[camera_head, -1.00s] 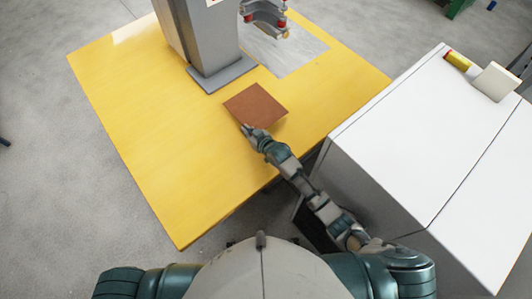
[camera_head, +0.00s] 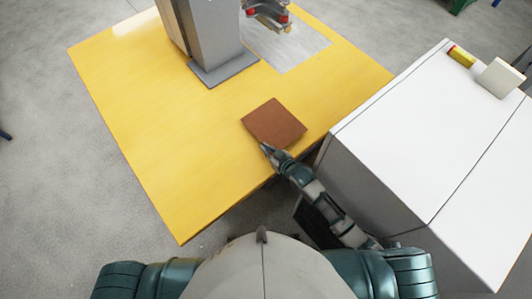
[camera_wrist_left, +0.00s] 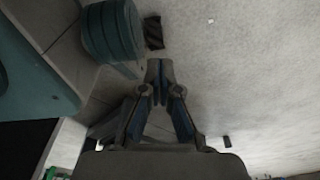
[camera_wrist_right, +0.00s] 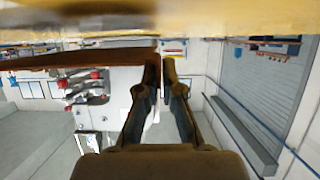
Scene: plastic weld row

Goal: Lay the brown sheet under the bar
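The brown sheet (camera_head: 274,122) is over the near right part of the yellow table, close to its edge. My right gripper (camera_head: 265,147) is shut on its near left corner; the sheet also shows edge-on at the fingertips in the right wrist view (camera_wrist_right: 80,59). A thin gap seems to part it from the tabletop. The bar (camera_head: 267,14), with red fittings, is on the grey machine at the top of the head view, away from the sheet. My left gripper (camera_wrist_left: 160,72) is shut and empty above the floor in the left wrist view.
The yellow table (camera_head: 150,130) is clear on its left and front. A grey plate (camera_head: 288,48) lies below the bar. The machine column (camera_head: 205,45) stands on the table. A white cabinet (camera_head: 410,130) stands close on the right, with a yellow-red item (camera_head: 461,56) on top.

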